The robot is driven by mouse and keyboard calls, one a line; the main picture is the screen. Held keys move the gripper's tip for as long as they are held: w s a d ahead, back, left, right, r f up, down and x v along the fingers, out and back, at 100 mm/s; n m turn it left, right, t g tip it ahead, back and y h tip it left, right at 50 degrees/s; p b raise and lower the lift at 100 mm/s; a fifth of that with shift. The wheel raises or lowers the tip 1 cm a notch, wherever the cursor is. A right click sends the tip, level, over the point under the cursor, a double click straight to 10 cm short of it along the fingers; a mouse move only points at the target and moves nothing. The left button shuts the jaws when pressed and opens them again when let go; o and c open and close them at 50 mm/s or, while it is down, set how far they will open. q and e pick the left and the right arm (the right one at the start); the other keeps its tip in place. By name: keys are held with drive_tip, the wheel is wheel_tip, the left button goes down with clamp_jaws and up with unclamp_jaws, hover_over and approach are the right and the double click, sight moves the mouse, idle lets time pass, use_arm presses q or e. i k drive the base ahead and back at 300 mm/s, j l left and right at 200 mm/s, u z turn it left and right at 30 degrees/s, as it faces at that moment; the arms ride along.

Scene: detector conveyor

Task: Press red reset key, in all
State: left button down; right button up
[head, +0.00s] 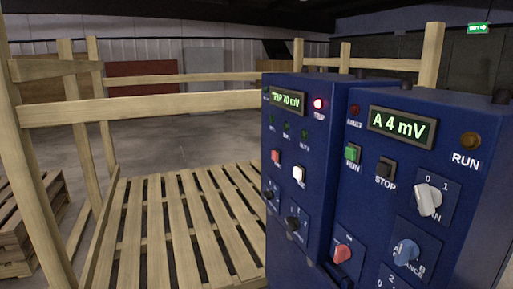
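Two blue detector panels stand side by side at the right of the head view. The left panel (325,160) has a small red key (276,156) with a white key (298,173) to its lower right; the label under the red key is too small to read. Its display (288,101) reads "TRIP 70 mV", and a red lamp (318,104) marked TRIP glows. Lower down is a red knob or button (343,253). Neither of my grippers is in view.
The right panel (470,125) has a display (402,126) reading "A 4 mV", a green RUN key (352,153), a dark STOP key (386,168), a white knob (428,200) and a blue knob (406,251). A slatted wooden platform (190,225) with rails fills the left.

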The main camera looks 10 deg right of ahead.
sight(274, 155)
drive_tip(key=i+j, duration=0.3)
drive_tip(key=i, duration=0.2)
drive_tip(key=i+j, duration=0.3)
drive_tip(key=i, duration=0.25)
drive_tip(key=z, duration=1.25)
